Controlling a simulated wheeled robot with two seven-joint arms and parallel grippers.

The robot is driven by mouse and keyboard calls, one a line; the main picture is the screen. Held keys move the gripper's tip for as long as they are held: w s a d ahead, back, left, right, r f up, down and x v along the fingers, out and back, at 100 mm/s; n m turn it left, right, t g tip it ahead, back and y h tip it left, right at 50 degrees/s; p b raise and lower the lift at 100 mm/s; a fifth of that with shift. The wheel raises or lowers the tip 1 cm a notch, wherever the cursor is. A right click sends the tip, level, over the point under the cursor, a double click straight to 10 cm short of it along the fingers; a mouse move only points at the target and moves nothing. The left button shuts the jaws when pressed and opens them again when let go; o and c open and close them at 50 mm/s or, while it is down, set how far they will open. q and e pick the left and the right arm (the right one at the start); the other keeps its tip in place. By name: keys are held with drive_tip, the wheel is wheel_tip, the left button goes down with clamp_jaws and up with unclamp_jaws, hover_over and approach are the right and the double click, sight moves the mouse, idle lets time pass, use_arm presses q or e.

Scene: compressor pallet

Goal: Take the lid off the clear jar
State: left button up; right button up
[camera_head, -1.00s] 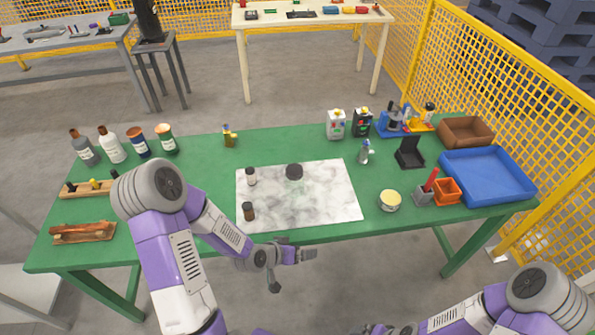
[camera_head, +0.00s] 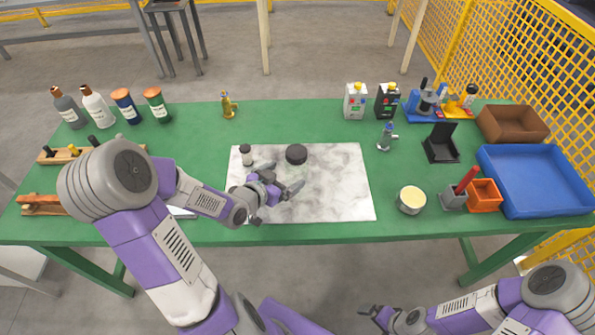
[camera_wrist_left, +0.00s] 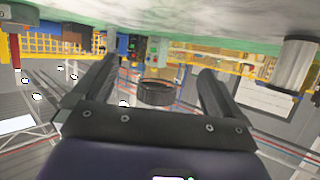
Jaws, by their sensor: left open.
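The clear jar shows mainly as its dark round lid (camera_head: 296,153) on the marble board (camera_head: 340,190); its see-through body is hard to make out. My left gripper (camera_head: 291,188) is open and empty, low over the board on the near side of the lid. In the left wrist view, which is upside down, the dark lid (camera_wrist_left: 155,93) appears between the open fingers (camera_wrist_left: 158,72), apart from both and beyond them. My right gripper (camera_head: 371,312) is at the bottom, off the table's front edge; its jaw opening is too small to judge.
A cream-topped tin (camera_head: 411,199) and an orange box (camera_head: 485,195) stand right. The board's right half is clear.

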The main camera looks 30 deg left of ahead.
sight(297, 151)
use_arm(q)
drive_tip(key=b+x, duration=0.3)
drive_tip(key=x, duration=0.4)
drive_tip(key=shift+w+a, duration=0.15)
drive_tip(key=shift+r, duration=0.1)
drive_tip(key=shift+c, duration=0.3)
drive_tip(key=c, duration=1)
wheel_tip(297, 151, up, 10)
drive_tip(key=p, duration=0.5)
